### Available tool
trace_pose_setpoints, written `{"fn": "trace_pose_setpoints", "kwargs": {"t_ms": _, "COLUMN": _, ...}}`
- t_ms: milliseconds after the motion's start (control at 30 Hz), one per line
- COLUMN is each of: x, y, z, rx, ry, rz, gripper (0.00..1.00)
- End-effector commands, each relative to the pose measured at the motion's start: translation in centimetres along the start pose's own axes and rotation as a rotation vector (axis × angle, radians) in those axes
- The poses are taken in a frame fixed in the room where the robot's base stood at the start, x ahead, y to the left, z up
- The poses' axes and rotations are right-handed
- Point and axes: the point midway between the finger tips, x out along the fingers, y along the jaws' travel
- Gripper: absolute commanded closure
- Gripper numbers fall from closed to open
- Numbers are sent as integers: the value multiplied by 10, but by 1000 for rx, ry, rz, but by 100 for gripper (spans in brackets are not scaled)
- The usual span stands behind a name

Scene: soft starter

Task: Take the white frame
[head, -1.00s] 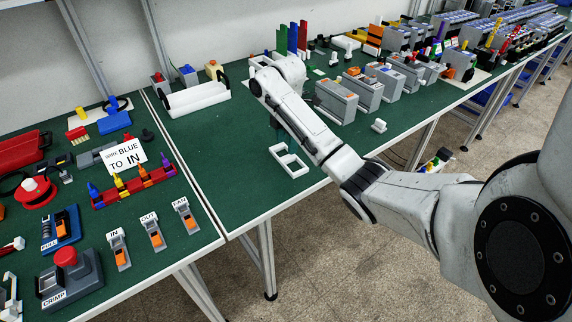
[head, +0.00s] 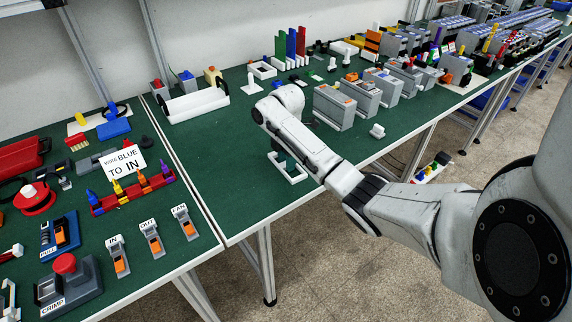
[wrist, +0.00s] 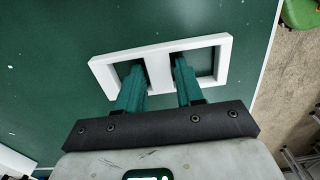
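The white frame (head: 292,182) lies flat near the front edge of the green bench, partly hidden by my arm in the head view. In the wrist view the frame (wrist: 110,55) is a rectangle with two openings split by a middle bar. My gripper (wrist: 158,66) is open, with its two green fingers apart on either side of the middle bar, each over or in one opening. Whether the fingertips reach down to the bench is unclear. Nothing is held. In the head view my gripper (head: 285,160) is mostly covered by my wrist.
A white tray with black ends (head: 197,103) stands at the back left. Grey boxed units (head: 335,107) stand to the right, with a small white part (head: 377,131) near the edge. A sign (head: 122,158) and coloured connectors are left. Bench left of the frame is clear.

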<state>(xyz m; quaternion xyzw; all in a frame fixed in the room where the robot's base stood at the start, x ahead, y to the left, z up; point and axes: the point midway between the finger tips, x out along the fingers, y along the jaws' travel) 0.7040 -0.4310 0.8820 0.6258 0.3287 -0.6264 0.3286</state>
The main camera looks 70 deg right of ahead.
Motion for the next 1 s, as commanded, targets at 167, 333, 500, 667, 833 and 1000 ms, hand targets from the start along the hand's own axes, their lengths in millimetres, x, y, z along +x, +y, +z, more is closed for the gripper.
{"fn": "trace_pose_setpoints", "kwargs": {"t_ms": 167, "x": 0, "y": 0, "z": 0, "rx": 0, "ry": 0, "rz": 0, "gripper": 81}}
{"fn": "trace_pose_setpoints", "kwargs": {"t_ms": 333, "x": 0, "y": 0, "z": 0, "rx": 0, "ry": 0, "rz": 0, "gripper": 97}}
{"fn": "trace_pose_setpoints", "kwargs": {"t_ms": 500, "x": 0, "y": 0, "z": 0, "rx": 0, "ry": 0, "rz": 0, "gripper": 100}}
{"fn": "trace_pose_setpoints", "kwargs": {"t_ms": 667, "x": -1, "y": 0, "z": 0, "rx": 0, "ry": 0, "rz": 1, "gripper": 100}}
{"fn": "trace_pose_setpoints", "kwargs": {"t_ms": 833, "x": -9, "y": 1, "z": 0, "rx": 0, "ry": 0, "rz": 2, "gripper": 100}}
{"fn": "trace_pose_setpoints", "kwargs": {"t_ms": 1000, "x": -30, "y": 1, "z": -1, "rx": -1, "ry": 1, "rz": 4, "gripper": 100}}
